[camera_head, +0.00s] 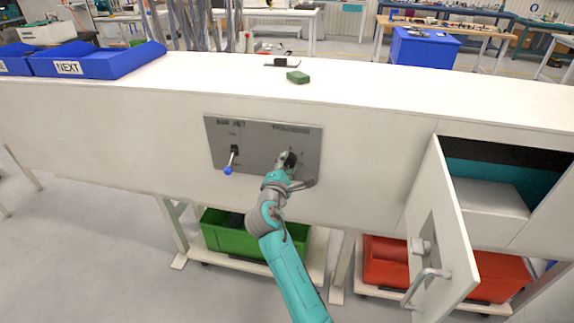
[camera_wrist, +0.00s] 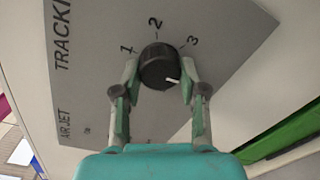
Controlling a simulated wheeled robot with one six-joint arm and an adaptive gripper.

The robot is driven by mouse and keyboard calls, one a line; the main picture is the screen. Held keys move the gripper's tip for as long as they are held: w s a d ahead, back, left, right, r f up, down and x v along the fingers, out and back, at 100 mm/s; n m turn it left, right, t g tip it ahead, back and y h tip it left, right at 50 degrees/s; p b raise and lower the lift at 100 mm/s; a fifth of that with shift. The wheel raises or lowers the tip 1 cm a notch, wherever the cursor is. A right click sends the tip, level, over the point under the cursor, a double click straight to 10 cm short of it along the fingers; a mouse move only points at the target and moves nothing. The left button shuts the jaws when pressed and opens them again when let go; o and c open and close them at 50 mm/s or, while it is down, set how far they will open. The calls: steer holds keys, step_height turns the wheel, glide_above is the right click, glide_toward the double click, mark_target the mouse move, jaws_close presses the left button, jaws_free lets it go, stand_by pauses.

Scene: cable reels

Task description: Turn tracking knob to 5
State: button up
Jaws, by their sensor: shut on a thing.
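The black tracking knob (camera_wrist: 160,66) sits on a grey panel (camera_head: 258,133) on the white front of the bench. It also shows dark at the tip of my arm in the head view (camera_head: 288,158). My gripper (camera_wrist: 160,72) is shut on the knob, one finger on each side. The knob's white pointer mark faces down and to the right in the wrist view. The numbers 1, 2 and 3 (camera_wrist: 193,41) show around the knob's upper side there. I cannot make out a 5.
A lever with a blue ball (camera_head: 228,170) is left of the knob on the panel. An open cabinet door (camera_head: 442,235) with a handle stands out at the right. Green (camera_head: 214,233) and red bins are below. Blue trays (camera_head: 95,65) and a green block (camera_head: 298,77) lie on top.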

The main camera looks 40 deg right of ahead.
steer(key=m, duration=0.6)
steer(key=shift+r, duration=0.1)
steer(key=m, duration=0.5)
steer(key=shift+m, duration=0.3)
stand_by(0.4)
steer(key=o, duration=1.1)
steer(key=shift+o, duration=0.2)
steer(key=v, duration=1.2)
steer(key=shift+s+d, duration=0.2)
steer(key=shift+s, duration=0.05)
